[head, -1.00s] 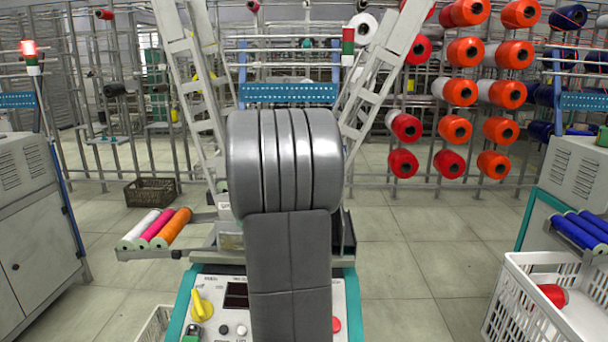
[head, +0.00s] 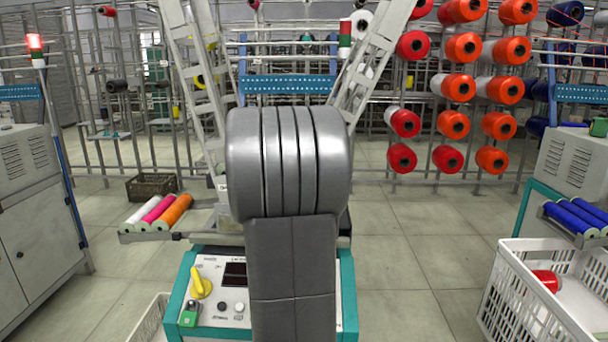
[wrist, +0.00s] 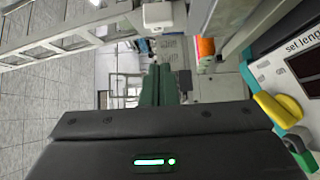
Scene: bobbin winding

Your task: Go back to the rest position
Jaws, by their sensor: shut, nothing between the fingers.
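My gripper (wrist: 159,74) shows in the wrist view as two dark green fingers side by side, shut with nothing between them. Its black body with a green light fills the bottom of that view. The head view does not show the gripper; my grey arm stands upright in the middle and hides part of the machine behind it. The winding machine's control panel (head: 222,301) has a yellow knob (head: 201,284), which also shows at the right of the wrist view (wrist: 277,109).
White, pink and orange bobbins (head: 160,212) lie on a tray left of the machine. A white crate (head: 502,287) with a red bobbin (head: 546,280) stands at the right. A grey cabinet (head: 35,240) is at the left. Floor is clear between machine and crate.

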